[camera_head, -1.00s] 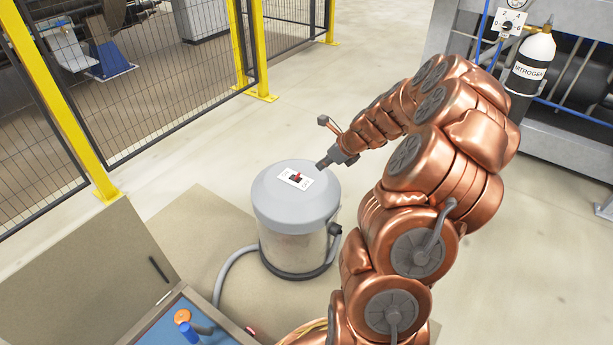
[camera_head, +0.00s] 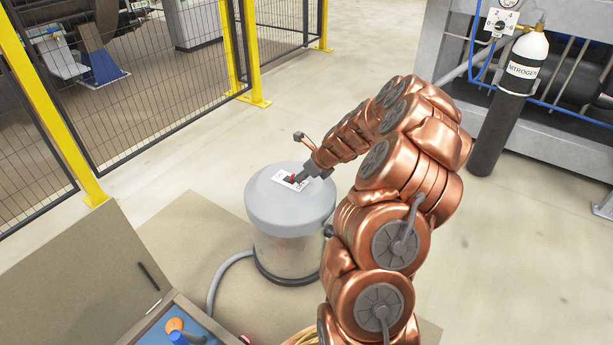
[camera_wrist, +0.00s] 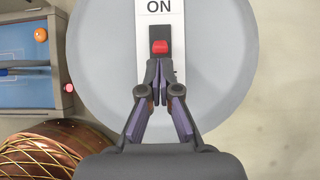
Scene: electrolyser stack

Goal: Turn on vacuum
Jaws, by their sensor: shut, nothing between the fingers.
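The vacuum (camera_head: 290,215) is a grey-lidded canister with a clear body and a hose, standing upright on the floor. On its lid is a white switch plate (camera_wrist: 146,40), marked ON at its upper end in the wrist view. A rocker switch with a red part (camera_wrist: 160,46) sits in the plate's dark slot. My gripper (camera_wrist: 160,64) is shut and empty. Its fingertips are over the dark slot, just below the red part in the wrist view; I cannot tell whether they touch it. In the head view my gripper (camera_head: 294,182) partly covers the plate.
An open case (camera_head: 170,325) with a blue inside and an orange knob (camera_wrist: 40,34) stands at the lower left. A nitrogen cylinder (camera_head: 512,95) stands at the right by a metal frame. A yellow-posted mesh fence (camera_head: 130,80) is behind. Floor between is clear.

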